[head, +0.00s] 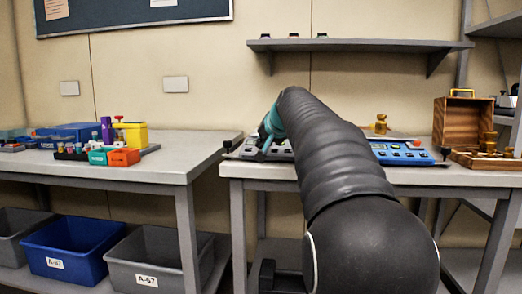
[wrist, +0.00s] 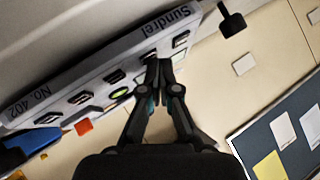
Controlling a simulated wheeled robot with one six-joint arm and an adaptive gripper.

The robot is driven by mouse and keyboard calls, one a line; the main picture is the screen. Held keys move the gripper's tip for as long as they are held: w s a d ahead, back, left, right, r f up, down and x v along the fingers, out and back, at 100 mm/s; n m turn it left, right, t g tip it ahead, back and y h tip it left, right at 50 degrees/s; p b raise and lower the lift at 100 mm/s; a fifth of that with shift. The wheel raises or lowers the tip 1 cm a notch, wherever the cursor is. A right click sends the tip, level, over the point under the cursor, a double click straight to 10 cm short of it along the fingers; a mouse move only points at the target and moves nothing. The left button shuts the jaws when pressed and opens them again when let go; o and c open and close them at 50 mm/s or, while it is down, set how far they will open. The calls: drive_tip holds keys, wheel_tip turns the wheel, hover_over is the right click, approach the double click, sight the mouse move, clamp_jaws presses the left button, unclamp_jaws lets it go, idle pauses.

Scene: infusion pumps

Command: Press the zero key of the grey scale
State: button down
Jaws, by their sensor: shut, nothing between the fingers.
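The grey scale (head: 248,151) stands on the right-hand bench, partly hidden by my arm in the head view. In the wrist view, a grey panel marked "Sundrel" and "No. 402" (wrist: 62,92) runs slantwise across the upper left, with several dark keys and a yellow-green oval (wrist: 120,92). I cannot read which key is zero. My gripper (wrist: 160,64) is shut and empty, its fingertips overlapping the panel's edge near a dark key (wrist: 150,57). Whether they touch it cannot be told. In the head view the fingertips are hidden behind my arm.
A blue scale (head: 402,154) stands just right of my arm, with a brass weight (head: 380,123) behind it. A wooden box (head: 461,121) and brass weights stand farther right. A wall shelf (head: 360,45) hangs above. Coloured boxes (head: 124,157) sit on the left bench.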

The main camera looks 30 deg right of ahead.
drive_tip(key=shift+s+a+r+p, duration=0.1)
drive_tip(key=shift+r+p, duration=0.25)
drive_tip(key=shift+r, duration=0.25)
drive_tip(key=shift+s+a+r+p, duration=0.1)
drive_tip(key=shift+s+r+p, duration=0.1)
drive_tip(key=shift+r+p, duration=0.55)
drive_tip(key=shift+s+a+r+p, duration=0.15)
drive_tip(key=shift+r+p, duration=0.35)
drive_tip(key=shift+r, duration=0.35)
drive_tip(key=shift+s+a+r+p, duration=0.1)
drive_tip(key=shift+s+r+p, duration=0.1)
drive_tip(key=shift+r+p, duration=0.55)
